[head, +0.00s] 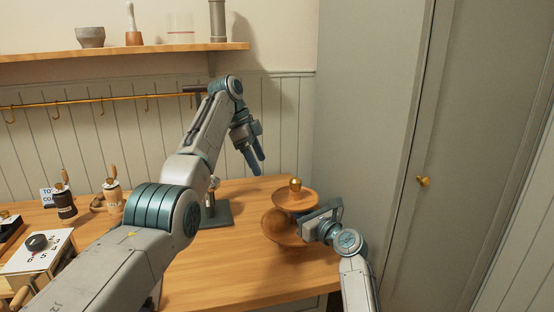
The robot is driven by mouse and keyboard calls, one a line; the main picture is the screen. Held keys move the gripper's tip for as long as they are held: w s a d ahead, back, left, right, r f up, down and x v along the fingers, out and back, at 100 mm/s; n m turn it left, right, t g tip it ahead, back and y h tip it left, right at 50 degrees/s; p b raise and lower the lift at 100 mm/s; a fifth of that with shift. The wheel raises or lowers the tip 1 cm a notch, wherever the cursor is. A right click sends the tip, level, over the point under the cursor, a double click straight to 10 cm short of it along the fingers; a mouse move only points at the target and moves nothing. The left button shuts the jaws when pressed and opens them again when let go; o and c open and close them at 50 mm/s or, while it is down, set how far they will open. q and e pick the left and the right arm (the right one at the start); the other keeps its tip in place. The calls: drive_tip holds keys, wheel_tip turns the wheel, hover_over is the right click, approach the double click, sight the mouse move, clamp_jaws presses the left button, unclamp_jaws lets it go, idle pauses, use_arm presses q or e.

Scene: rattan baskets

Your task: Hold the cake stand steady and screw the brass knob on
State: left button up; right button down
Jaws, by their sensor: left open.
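The two-tier wooden cake stand (283,226) stands upright near the right end of the wooden counter. The round brass knob (295,184) sits at its top centre, above the upper tier; its thread cannot be seen. My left gripper (256,167) is open and empty, its blue fingers pointing down, up and left of the knob in the picture and apart from it. My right gripper (308,228) is at the right side of the stand, between or beside the tiers. Its fingertips are hidden, so its grip on the stand cannot be told.
A dark stand with an upright post (214,213) is left of the cake stand, partly behind my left arm. Wooden-handled stampers (64,203) and a dial box (37,246) are at left. A grey cabinet (365,130) closes off the right side. A shelf (130,51) hangs above.

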use_arm(q)
drive_tip(key=shift+a, duration=1.35)
use_arm(e)
drive_tip(key=c, duration=1.3)
unclamp_jaws()
drive_tip(key=v, duration=1)
drive_tip(key=shift+s+d, duration=0.25)
drive_tip(key=shift+d, duration=0.05)
